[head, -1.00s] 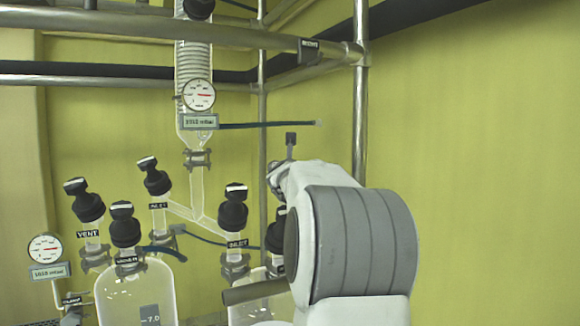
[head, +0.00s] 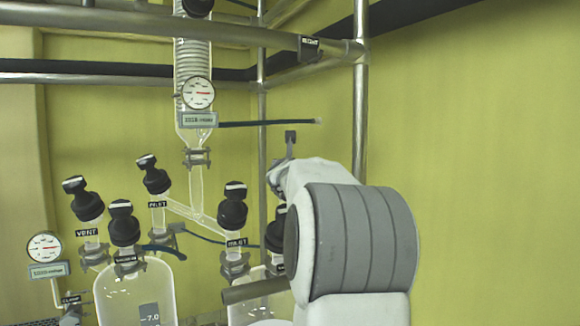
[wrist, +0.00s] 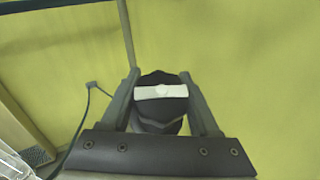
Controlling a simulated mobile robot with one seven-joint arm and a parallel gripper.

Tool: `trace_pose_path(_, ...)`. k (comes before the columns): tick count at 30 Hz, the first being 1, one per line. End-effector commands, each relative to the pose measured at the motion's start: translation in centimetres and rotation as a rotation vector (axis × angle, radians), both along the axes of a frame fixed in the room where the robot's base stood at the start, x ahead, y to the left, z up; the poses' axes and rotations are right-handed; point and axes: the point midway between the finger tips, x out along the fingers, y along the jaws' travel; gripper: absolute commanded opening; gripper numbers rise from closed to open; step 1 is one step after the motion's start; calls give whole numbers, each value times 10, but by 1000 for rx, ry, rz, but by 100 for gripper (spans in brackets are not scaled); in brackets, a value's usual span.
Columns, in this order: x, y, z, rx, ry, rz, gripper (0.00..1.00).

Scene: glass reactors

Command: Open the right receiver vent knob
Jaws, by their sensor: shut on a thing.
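In the wrist view a black vent knob (wrist: 160,108) with a white bar across its top sits between the two grey fingers of my gripper (wrist: 160,75). The fingers are shut on its sides. The white bar lies roughly crosswise, from finger to finger.
Several other black knobs stand close by on the left, among them the inlet knob (head: 233,205) and the left vent knob (head: 87,203). Glass vessels (head: 140,290) stand below them. A metal upright (head: 360,110) rises behind my arm. The right side is open wall.

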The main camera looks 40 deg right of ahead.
Motion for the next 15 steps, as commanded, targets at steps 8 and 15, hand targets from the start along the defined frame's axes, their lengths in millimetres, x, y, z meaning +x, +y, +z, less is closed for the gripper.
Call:
trace_pose_path(8, 0, 0, -3, -17, 6, 30, 6)
trace_pose_path(15, 1, 1, -7, -62, 28, 113, 6)
